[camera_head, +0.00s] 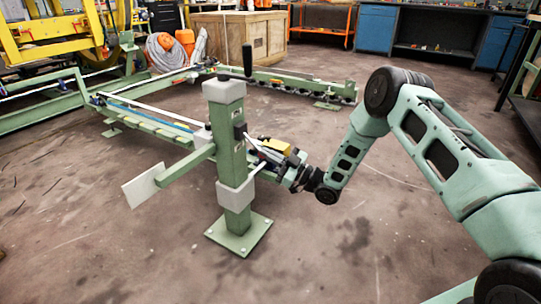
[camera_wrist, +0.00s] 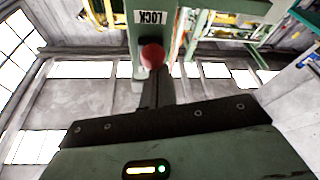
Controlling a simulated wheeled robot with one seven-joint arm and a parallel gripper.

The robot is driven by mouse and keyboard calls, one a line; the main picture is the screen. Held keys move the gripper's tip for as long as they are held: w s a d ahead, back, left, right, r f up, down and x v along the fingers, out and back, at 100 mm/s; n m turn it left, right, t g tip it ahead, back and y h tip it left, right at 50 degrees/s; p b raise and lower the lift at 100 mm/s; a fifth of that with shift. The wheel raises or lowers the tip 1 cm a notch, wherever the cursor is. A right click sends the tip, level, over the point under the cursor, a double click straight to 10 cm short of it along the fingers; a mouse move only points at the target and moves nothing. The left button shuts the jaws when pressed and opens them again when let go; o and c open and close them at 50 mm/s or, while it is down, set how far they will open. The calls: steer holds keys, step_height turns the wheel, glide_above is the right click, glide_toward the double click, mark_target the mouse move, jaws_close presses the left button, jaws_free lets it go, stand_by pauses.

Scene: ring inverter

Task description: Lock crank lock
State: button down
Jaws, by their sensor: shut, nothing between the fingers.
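A green post (camera_head: 229,140) with grey collars stands on a square foot plate in the middle of the head view. A black upright handle (camera_head: 247,58) rises behind its top. In the wrist view a green panel carries a white LOCK label (camera_wrist: 150,17), with a red round knob (camera_wrist: 152,55) just below it. My gripper (camera_wrist: 155,82) points toward the knob, its dark fingers together and empty. The fingertips appear very near the knob; I cannot tell whether they touch. In the head view my gripper (camera_head: 288,176) is right of the post, partly hidden among machine parts.
A flat pale plate (camera_head: 144,187) sticks out left of the post on a green arm. Long green rails (camera_head: 150,128) run behind it. A wooden crate (camera_head: 240,36) and blue cabinets (camera_head: 376,28) stand at the back. The floor in front is clear.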

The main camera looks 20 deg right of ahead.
steer(key=shift+f, duration=0.55)
steer(key=p+v, duration=0.5)
steer(key=v, duration=1.2)
steer(key=shift+r, duration=0.3)
steer(key=shift+d, duration=0.1)
